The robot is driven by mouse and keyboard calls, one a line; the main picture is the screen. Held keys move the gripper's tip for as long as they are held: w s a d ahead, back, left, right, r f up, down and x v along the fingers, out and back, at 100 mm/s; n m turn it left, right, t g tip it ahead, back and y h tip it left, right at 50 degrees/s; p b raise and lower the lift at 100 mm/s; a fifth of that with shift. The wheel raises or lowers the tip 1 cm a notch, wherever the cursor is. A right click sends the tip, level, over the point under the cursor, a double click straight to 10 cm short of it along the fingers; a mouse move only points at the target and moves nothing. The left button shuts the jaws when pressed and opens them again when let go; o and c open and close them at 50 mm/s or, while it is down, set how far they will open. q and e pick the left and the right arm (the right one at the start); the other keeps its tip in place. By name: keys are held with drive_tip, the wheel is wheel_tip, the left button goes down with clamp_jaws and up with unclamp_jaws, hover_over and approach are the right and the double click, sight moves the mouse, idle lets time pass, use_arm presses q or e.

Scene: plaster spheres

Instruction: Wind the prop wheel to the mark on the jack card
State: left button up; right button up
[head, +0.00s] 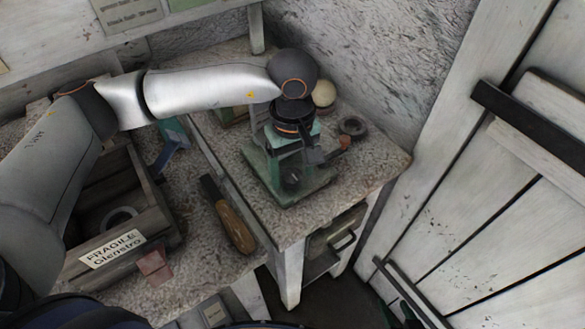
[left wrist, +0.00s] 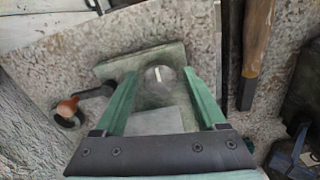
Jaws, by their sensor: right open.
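The jack has a green base plate (head: 262,178) and stands on the speckled bench near its right corner. Its dark round wheel (head: 291,179) faces forward. In the left wrist view the wheel (left wrist: 159,77) is grey with a white mark. My left gripper (head: 293,163) reaches down over the jack, hiding much of it. Its green fingers (left wrist: 161,75) stand apart either side of the wheel, with gaps visible; it looks open. My right gripper (head: 400,296) shows only partly, low at the right, away from the jack. Text cards (head: 128,12) hang upper left; I cannot tell which is the jack card.
A wooden crate marked FRAGILE (head: 112,249) stands further left. A wall and a white plank door (head: 480,190) close off the right.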

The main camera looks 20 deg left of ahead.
sight(293, 175)
use_arm(q)
drive_tip(key=shift+o, duration=0.2)
drive_tip(key=shift+r, duration=0.1)
wheel_tip(293, 175, up, 12)
drive_tip(key=shift+r, duration=0.15)
idle(0.4)
